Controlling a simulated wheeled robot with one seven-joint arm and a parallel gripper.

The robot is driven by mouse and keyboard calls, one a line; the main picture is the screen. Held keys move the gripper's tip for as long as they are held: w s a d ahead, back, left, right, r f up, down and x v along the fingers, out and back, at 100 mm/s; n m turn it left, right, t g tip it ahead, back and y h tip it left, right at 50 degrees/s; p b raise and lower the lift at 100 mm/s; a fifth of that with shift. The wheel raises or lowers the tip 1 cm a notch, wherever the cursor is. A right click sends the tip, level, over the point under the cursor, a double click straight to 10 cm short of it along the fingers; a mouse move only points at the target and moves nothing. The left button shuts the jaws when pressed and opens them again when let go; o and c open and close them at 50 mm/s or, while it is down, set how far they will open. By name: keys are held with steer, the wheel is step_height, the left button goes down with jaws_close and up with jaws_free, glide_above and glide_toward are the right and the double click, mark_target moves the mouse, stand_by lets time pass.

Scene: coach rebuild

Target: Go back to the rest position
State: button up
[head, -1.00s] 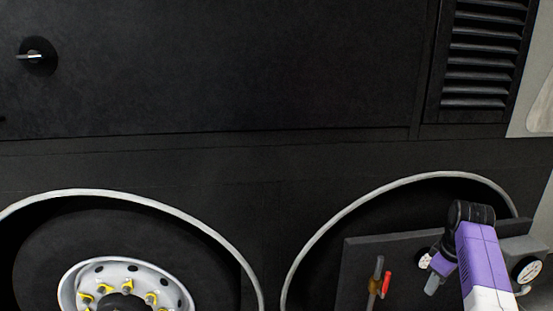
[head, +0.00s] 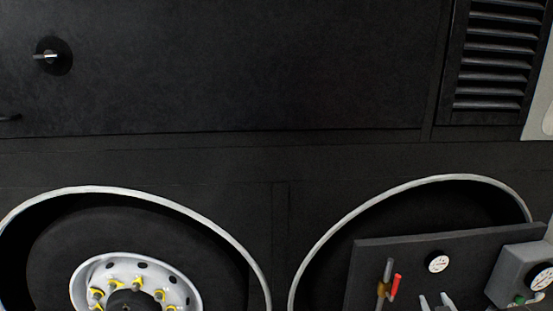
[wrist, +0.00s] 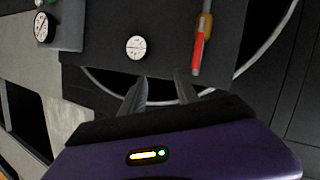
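My gripper (wrist: 160,88) shows in the wrist view with its two grey fingers apart and nothing between them. Its purple body fills the bottom of that view. In the head view only what look like its two grey fingertips (head: 436,301) show at the bottom edge, in front of a dark panel (head: 455,260). The rest of my arm is out of that view.
The panel stands before the right wheel arch. It carries a white round gauge (head: 438,262), a red-handled valve (head: 394,287) and a grey box (head: 525,275) with another gauge. A wheel (head: 135,275) with yellow-marked nuts is at left.

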steer(key=s+a+r+y, duration=0.1)
steer(key=s+a, duration=0.6)
steer(key=s, duration=0.8)
steer(key=s+a+r+y, duration=0.2)
steer(key=s+a, duration=0.6)
steer(key=s, duration=0.7)
steer(key=s+a+r+t+y, duration=0.1)
steer(key=s+a, duration=0.6)
steer(key=s, duration=0.9)
steer(key=shift+a+r+y, duration=0.15)
steer(key=shift+r+y, duration=0.35)
steer(key=shift+y, duration=0.1)
